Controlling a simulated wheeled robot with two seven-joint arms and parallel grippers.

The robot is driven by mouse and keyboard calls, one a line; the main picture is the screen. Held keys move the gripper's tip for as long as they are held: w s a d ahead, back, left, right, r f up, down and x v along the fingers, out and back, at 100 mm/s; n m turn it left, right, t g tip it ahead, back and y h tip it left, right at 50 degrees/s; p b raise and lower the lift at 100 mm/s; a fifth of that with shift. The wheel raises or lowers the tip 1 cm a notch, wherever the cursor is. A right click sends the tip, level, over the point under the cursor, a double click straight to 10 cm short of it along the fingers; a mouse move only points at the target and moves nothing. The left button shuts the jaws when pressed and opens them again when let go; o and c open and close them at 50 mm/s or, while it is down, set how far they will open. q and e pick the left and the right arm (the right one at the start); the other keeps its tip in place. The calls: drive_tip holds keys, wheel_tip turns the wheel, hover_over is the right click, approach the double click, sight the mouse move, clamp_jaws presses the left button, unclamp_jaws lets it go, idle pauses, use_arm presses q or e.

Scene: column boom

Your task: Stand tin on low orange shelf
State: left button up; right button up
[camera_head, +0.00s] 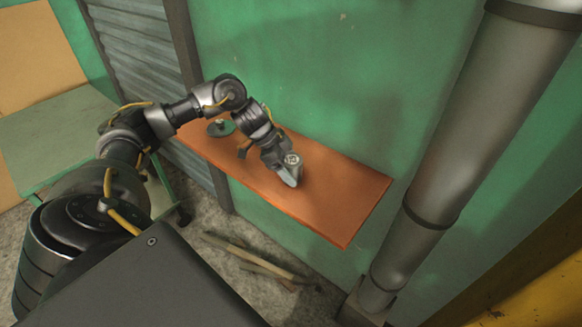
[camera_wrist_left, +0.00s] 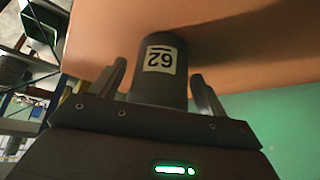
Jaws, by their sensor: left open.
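The tin (camera_wrist_left: 160,88) is a dark grey cylinder with a pale number label, upside down in the left wrist view. It is between the two fingers of my left gripper (camera_wrist_left: 158,72), which are open with a gap showing on the right side. The low orange shelf (camera_head: 335,200) runs along the green wall in the head view, and its orange surface (camera_wrist_left: 240,30) lies behind the tin in the wrist view. My left gripper (camera_head: 287,170) is over the middle of the shelf. Whether the tin's base rests flat on the shelf is hard to tell. My right gripper is out of view.
A dark round object (camera_head: 220,128) is on the shelf's left part, beside my left arm. A thick grey pipe (camera_head: 460,130) rises right of the shelf. The shelf's right end is clear. Wooden sticks (camera_head: 255,260) lie on the floor below. A green table (camera_head: 55,140) is at left.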

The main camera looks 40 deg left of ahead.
use_arm(q)
drive_tip(key=shift+a+r, duration=0.2)
drive_tip(key=shift+r, duration=0.15)
drive_tip(key=v, duration=1.1)
drive_tip(key=shift+s+r+b, duration=0.15)
drive_tip(key=shift+r+b, duration=0.1)
drive_tip(key=shift+b, duration=0.15)
